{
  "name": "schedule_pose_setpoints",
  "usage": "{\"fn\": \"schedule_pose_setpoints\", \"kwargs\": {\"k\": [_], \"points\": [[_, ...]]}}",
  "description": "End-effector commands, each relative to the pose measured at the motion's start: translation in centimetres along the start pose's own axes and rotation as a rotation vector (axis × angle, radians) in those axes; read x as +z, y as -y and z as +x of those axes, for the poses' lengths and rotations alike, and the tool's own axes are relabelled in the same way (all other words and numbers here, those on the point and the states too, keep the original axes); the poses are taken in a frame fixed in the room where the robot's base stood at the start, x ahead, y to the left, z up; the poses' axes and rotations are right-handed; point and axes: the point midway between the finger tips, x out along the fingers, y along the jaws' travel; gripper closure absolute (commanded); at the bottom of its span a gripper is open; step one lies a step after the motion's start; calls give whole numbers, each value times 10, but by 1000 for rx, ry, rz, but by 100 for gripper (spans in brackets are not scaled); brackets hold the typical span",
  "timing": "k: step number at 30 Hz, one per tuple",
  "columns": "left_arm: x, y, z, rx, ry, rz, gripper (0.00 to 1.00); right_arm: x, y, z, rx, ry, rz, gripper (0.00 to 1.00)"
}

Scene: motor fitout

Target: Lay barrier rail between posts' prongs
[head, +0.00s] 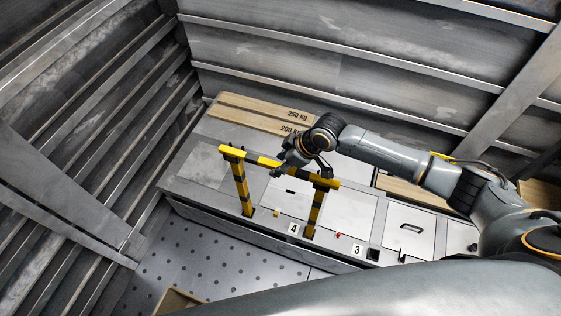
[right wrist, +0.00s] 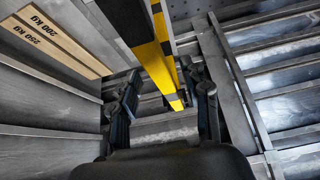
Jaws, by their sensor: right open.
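The yellow-and-black barrier rail (head: 268,162) spans the two striped posts, the left post (head: 240,188) and the right post (head: 314,212). Its ends are at the post tops; the prongs are too small to tell how it sits between them. My right gripper (head: 283,169) is at the rail's middle, partly covering it. In the right wrist view the rail (right wrist: 156,60) runs down between the two spread fingers of the open gripper (right wrist: 163,105), with gaps on both sides. My left gripper is not in view.
The posts stand on a grey bench with number labels 4 (head: 294,229) and 3 (head: 357,250). Wooden boards marked 250 kg (head: 260,106) and 200 kg lie behind. Ribbed metal walls close in the left and back.

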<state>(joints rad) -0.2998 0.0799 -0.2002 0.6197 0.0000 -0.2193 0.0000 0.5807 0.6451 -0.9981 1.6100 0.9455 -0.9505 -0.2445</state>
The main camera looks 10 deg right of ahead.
Motion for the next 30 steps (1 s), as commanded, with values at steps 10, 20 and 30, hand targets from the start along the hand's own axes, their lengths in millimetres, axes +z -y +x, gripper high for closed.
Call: {"fn": "schedule_pose_setpoints", "kwargs": {"k": [10,20,30], "points": [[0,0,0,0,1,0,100,0,-1,-47,3,-1,-2,53],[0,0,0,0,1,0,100,0,-1,-108,2,-2,-1,53],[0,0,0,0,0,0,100,0,1,-120,-1,-1,0,53]]}}
